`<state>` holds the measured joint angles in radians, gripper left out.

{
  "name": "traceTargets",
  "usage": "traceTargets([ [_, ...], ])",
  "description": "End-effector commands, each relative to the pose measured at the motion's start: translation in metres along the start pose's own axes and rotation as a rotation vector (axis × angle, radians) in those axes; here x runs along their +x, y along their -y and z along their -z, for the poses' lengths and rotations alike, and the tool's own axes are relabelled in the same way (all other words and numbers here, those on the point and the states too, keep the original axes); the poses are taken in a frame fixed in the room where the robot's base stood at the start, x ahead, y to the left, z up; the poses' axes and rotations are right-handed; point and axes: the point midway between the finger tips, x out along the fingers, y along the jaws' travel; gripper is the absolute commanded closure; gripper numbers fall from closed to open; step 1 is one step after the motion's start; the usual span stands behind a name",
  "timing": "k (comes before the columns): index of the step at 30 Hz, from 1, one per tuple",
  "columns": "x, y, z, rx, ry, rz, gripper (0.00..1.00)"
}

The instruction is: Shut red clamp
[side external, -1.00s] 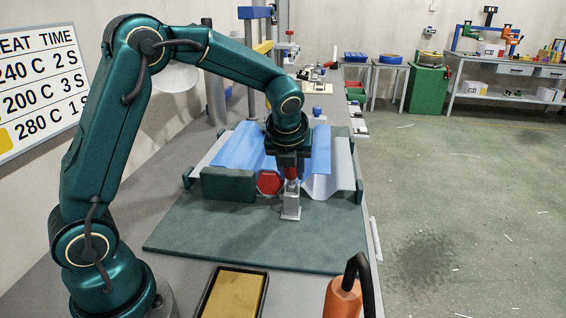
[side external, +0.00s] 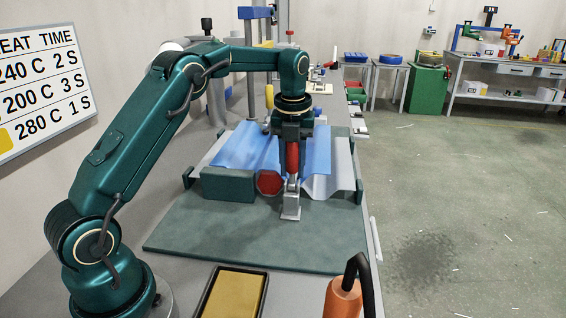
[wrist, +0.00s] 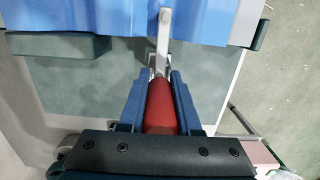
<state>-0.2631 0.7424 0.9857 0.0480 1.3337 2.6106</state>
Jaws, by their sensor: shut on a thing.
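The clamp's red handle (side external: 292,158) stands about upright above its grey metal base (side external: 291,206), at the front edge of the blue corrugated sheet (side external: 240,150). My gripper (side external: 293,145) is above the base, its fingers shut around the handle. In the wrist view the red handle (wrist: 160,104) lies between the two blue fingers. A pale metal clamp arm (wrist: 163,38) reaches from the handle's end toward the sheet (wrist: 110,15); whether it presses on the sheet I cannot tell.
A dark green block (side external: 228,185) and a red octagonal piece (side external: 269,182) sit left of the clamp. The green mat (side external: 240,235) in front is clear. A yellow pad in a black tray (side external: 233,292) and an orange tool (side external: 343,298) stand nearer the camera.

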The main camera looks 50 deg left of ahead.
Motion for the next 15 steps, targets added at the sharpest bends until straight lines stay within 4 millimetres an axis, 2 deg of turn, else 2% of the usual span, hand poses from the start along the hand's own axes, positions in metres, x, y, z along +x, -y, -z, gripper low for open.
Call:
traceTargets([
  [13, 0.0016, -0.0002, -0.0030, -0.002, 0.002, 0.001, 1.00],
  [14, 0.0016, -0.0003, -0.0030, -0.002, 0.002, 0.001, 0.64],
  [15, 0.0016, -0.0004, -0.0028, -0.002, 0.002, 0.000, 0.49],
])
